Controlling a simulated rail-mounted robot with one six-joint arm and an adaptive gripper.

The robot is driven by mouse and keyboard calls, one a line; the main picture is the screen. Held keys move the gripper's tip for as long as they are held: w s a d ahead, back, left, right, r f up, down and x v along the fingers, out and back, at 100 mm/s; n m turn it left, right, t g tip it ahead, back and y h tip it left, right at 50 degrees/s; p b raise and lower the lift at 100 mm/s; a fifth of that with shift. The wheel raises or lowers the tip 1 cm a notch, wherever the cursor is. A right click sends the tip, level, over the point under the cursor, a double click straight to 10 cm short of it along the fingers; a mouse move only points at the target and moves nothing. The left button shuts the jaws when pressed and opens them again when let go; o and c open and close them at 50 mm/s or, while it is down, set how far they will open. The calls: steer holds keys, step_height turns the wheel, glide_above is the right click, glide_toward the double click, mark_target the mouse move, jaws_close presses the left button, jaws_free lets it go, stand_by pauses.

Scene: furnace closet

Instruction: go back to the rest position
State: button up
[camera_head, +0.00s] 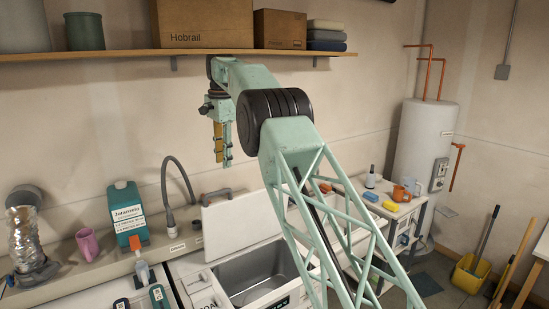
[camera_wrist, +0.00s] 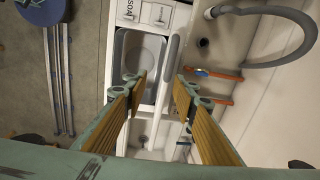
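My gripper (camera_head: 222,150) hangs from the end of my raised arm, high above the counter and just below the wall shelf. It points downward. In the wrist view my gripper (camera_wrist: 160,82) shows its two wood-coloured fingers apart, with nothing between them. Below the gap lies the sink (camera_wrist: 140,75) with its grey basin, far beneath. In the head view the sink basin (camera_head: 250,275) is partly covered by my arm.
A shelf (camera_head: 130,54) carries boxes close to my wrist. A teal jug (camera_head: 128,215), a pink cup (camera_head: 88,244) and a faucet hose (camera_head: 165,195) stand on the counter. A water heater (camera_head: 423,150) and a yellow bucket (camera_head: 470,275) are at right.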

steer(key=s+d+r+n+b, duration=0.1)
steer(key=s+d+r+b, duration=0.25)
steer(key=s+d, duration=0.3)
steer(key=s+d+r+n+t+b, duration=0.1)
steer(key=s+d+r+n+b, duration=0.1)
steer(key=s+d+r, duration=0.35)
steer(key=s+d+r+n+b, duration=0.1)
steer(key=s+d+r+b, duration=0.15)
steer(key=s+d, duration=0.6)
steer(key=s+d+f+n+t+b, duration=0.1)
steer(key=s+d+f+b, duration=0.15)
steer(key=s+d, duration=0.5)
steer(key=s+d+f+n+b, duration=0.25)
steer(key=s+d, duration=0.25)
steer(key=s, duration=0.6)
steer(key=s+d+f+n+b, duration=0.1)
steer(key=s+d+f+b, duration=0.1)
steer(key=s+f, duration=0.5)
steer(key=s+d+f+n+b, duration=0.1)
steer(key=s+d+f+b, duration=0.2)
steer(key=s+f, duration=0.5)
steer(key=s+d+f+n+t+b, duration=0.1)
steer(key=s+f, duration=0.6)
steer(key=s, duration=1.1)
steer(key=shift+s+d+f+h+b, duration=0.2)
steer(key=shift+d+f+h+b, duration=0.15)
steer(key=shift+d+b, duration=0.75)
